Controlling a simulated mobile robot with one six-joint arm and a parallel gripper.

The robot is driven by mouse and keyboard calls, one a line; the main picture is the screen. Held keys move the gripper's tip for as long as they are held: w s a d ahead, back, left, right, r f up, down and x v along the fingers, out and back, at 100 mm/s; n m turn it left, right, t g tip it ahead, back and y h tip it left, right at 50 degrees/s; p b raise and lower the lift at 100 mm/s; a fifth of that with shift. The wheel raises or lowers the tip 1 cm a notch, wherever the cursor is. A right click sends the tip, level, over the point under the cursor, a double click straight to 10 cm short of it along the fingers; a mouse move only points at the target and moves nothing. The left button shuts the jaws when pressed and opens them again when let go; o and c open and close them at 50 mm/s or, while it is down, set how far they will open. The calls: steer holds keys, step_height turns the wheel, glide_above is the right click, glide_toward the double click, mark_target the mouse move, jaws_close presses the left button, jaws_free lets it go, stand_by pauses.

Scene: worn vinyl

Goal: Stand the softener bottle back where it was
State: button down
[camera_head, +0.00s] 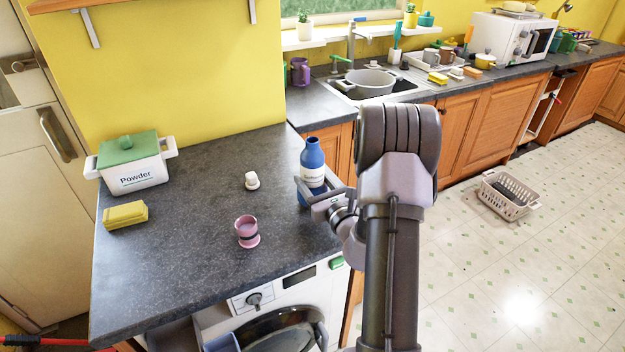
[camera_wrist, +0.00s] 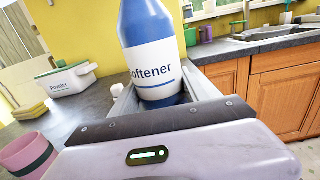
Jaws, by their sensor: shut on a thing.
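The softener bottle (camera_head: 312,172), blue with a white label, is upright between the jaws of my gripper (camera_head: 310,193) near the counter's right edge. In the wrist view the bottle (camera_wrist: 152,60) fills the middle, with the end of its label word, "oftener", facing me. My gripper (camera_wrist: 160,92) is shut on its lower part, a finger on each side. The bottle's base is mostly hidden, so I cannot tell whether it touches the counter. The dark speckled counter (camera_head: 190,270) extends to its left.
A pink cup (camera_head: 247,232) and a small white object (camera_head: 252,181) stand left of the bottle. A powder box (camera_head: 135,170) and yellow sponges (camera_head: 125,214) are at the far left. A washing machine (camera_head: 275,310) is below. The counter's back middle is clear.

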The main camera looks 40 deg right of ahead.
steer(key=shift+f+b, duration=0.55)
steer(key=shift+f, duration=0.05)
stand_by(0.6)
steer(key=shift+c, duration=2.3)
jaws_free()
steer(key=shift+b+v, duration=1.85)
steer(key=shift+v, duration=2.15)
steer(key=shift+f, duration=0.1)
